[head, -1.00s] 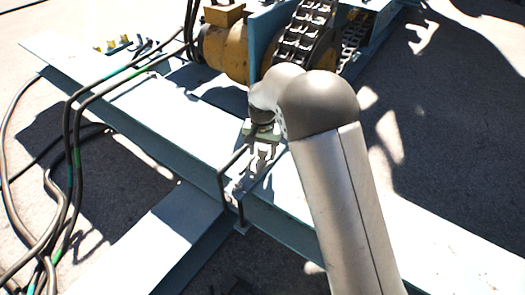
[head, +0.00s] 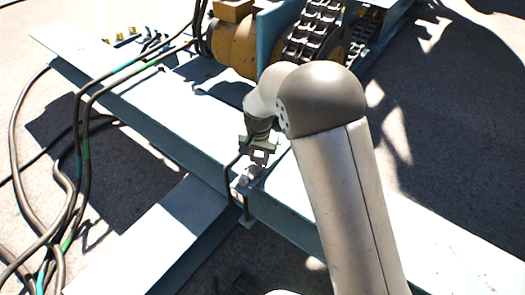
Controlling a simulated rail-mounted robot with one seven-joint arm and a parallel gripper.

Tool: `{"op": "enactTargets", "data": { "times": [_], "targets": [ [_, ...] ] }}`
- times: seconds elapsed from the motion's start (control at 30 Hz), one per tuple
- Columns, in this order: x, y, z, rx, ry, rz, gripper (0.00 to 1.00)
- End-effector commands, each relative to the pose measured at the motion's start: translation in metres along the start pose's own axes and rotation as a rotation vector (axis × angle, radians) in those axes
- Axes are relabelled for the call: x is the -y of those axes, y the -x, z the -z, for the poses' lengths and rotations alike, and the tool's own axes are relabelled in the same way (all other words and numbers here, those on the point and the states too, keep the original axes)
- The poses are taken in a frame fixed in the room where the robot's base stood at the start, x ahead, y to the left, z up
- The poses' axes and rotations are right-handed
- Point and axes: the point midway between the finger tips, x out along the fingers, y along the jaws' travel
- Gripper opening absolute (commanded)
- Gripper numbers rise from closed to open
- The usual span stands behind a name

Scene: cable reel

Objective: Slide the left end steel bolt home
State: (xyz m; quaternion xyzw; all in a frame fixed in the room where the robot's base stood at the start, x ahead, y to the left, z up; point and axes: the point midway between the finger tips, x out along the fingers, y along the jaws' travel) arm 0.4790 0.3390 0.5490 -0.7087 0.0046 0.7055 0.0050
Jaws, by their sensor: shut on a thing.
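My gripper (head: 259,154) is at the near edge of the pale blue steel beam (head: 150,103), just above a small light grey bracket (head: 247,182). It is shut, with its jaws close to the upper end of a dark bent rod (head: 226,184) that loops over the beam's edge. The steel bolt is too small and too covered by the jaws to make out clearly. How far it sits in its seat cannot be told.
Black cables (head: 78,150) with green bands hang over the beam's left part. A yellow-brown drum (head: 235,48) and a chain (head: 303,38) stand behind my arm. A cross beam (head: 150,240) runs to the lower left. Small yellow-topped fittings (head: 122,38) sit at the beam's far left.

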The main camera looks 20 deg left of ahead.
Motion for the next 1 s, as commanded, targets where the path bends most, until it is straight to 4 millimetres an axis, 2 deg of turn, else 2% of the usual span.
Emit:
{"op": "enactTargets", "data": {
  "times": [0.13,0.17,0.2,0.23,0.5,0.63,0.77,1.0],
  "targets": [
    [0.002,-0.001,-0.005,0.011,0.003,-0.001,0.0],
    [0.002,-0.001,-0.005,0.011,0.004,-0.001,0.39],
    [0.002,-0.001,-0.005,0.011,0.004,-0.001,0.5],
    [0.002,-0.001,-0.005,0.01,0.004,-0.001,0.53],
    [0.001,0.0,-0.003,0.007,0.002,-0.001,0.53],
    [0.002,0.011,-0.002,0.006,0.002,0.0,0.53],
    [0.002,0.035,-0.002,0.004,0.002,0.001,0.53],
    [0.002,0.095,-0.002,0.004,0.002,0.002,0.53]
  ]
}}
